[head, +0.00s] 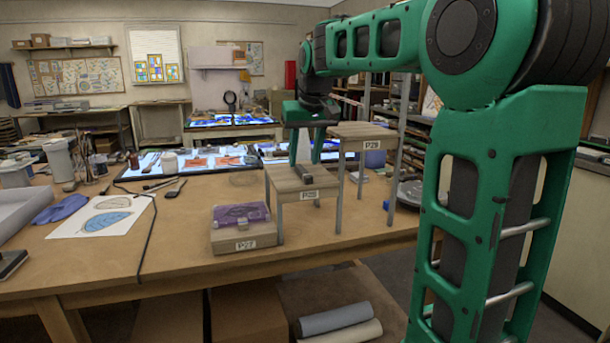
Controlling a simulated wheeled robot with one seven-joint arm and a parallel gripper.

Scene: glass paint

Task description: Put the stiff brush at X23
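My gripper (305,160) points down over the middle wooden stand labelled P28 (286,197). Its two fingers look apart, with a gap between them. A small grey block-like item (304,174) lies on that stand just below the fingertips; I cannot tell what it is or whether the fingers touch it. A flat brush-like tool (176,187) with a dark end lies on the table to the left, beside a thinner tool. I cannot tell for certain which item is the stiff brush. No label X23 can be read in this view.
The taller stand P29 (361,132) is right of my gripper. Jars and lit panels stand behind.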

